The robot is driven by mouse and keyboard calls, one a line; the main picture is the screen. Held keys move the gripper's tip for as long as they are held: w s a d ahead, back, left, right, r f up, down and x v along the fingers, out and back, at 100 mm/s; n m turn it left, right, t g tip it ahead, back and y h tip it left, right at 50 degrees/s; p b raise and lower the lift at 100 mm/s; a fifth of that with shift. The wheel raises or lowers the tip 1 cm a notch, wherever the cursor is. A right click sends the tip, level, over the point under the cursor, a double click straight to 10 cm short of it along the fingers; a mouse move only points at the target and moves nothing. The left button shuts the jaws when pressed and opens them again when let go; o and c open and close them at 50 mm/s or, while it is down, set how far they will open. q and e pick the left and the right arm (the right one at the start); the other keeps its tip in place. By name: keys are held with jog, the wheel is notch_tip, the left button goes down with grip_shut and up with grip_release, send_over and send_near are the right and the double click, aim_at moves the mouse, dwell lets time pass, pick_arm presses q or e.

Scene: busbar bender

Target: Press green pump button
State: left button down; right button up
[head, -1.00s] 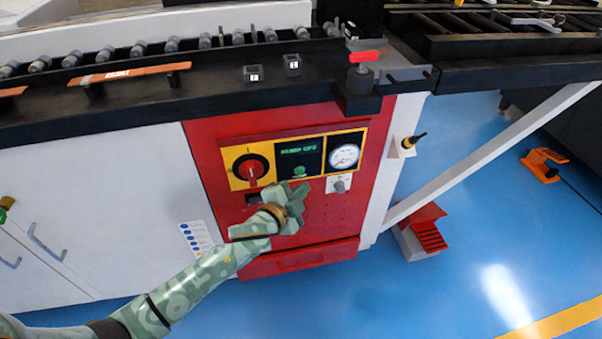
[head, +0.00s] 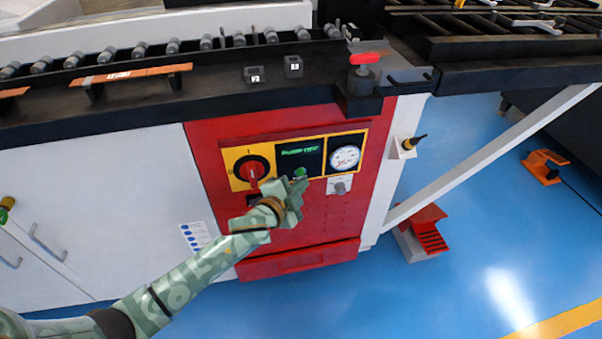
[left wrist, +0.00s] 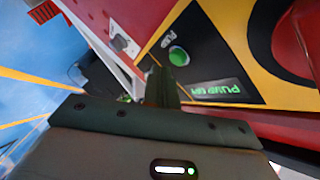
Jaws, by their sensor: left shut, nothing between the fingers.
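The green pump button (head: 300,172) is on a black panel below a small display (head: 298,151) with green lettering that begins with PUMP. My left gripper (head: 298,184) is shut and empty, its tips just below the button in the head view. In the left wrist view the button (left wrist: 179,56) shows uncovered, just beyond the shut fingertips (left wrist: 161,72). I cannot tell whether the tips touch the panel. My right gripper is not in view.
A red rotary switch (head: 254,172) on yellow is left of the button. A round gauge (head: 345,158) and a small grey knob (head: 340,188) are to its right. A black bench edge (head: 150,112) juts out above. A red pedal (head: 428,236) is on the blue floor.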

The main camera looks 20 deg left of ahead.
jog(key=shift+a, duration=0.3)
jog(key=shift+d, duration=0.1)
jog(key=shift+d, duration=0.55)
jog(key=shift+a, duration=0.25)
pick_arm(q)
jog(key=shift+w+a, duration=0.25)
jog(key=shift+w, duration=0.1)
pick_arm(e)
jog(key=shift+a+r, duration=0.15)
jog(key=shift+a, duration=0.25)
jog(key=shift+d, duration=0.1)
